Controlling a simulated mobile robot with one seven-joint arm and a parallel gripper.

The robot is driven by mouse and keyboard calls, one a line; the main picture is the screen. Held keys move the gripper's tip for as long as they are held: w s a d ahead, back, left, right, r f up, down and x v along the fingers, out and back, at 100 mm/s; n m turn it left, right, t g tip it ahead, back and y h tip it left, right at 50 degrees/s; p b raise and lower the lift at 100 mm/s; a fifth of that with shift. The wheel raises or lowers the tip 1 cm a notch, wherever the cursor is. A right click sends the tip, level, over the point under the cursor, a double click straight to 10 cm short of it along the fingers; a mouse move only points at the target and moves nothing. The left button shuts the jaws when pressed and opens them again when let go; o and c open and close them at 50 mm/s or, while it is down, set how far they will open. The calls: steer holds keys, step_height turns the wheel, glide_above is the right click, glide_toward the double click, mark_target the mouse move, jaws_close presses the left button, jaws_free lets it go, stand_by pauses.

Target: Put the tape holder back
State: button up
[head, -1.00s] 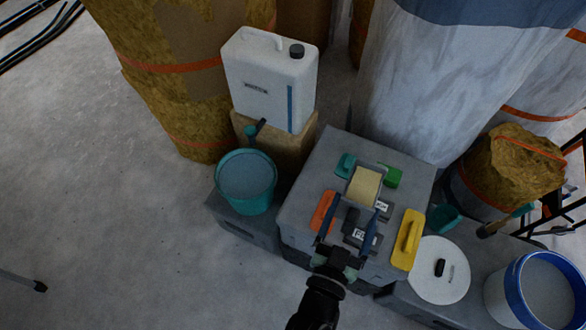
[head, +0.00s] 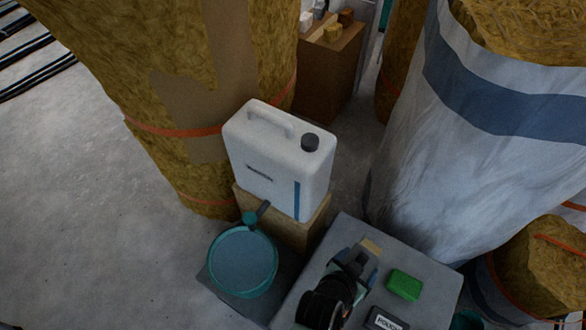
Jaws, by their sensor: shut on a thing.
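My gripper (head: 363,260) is over the grey work surface at the lower right of the head view. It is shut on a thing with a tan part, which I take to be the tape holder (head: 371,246). Only a small tan edge of it shows past the fingers; my wrist and gripper hide the rest. I cannot tell whether it touches the surface.
A green block (head: 404,285) and a dark labelled box (head: 385,319) lie right of my gripper on the grey surface (head: 425,258). A teal bucket (head: 243,262) and a white canister (head: 279,160) stand to the left. A large wrapped roll (head: 430,150) stands behind.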

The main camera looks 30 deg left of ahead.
steer(key=s+a+f+n+g+y, duration=0.2)
steer(key=s+a+f+g, duration=0.2)
steer(key=s+a+g, duration=0.55)
steer(key=shift+t, duration=0.45)
steer(key=shift+s+f+b, duration=0.4)
steer(key=shift+f, duration=1.2)
steer(key=shift+s+f+b, duration=0.45)
steer(key=shift+f, duration=1.15)
steer(key=shift+s+f+b, duration=0.4)
steer(key=shift+f, duration=1.2)
steer(key=o, duration=1.5)
step_height(320, 180, up, 12)
steer(key=p, duration=0.2)
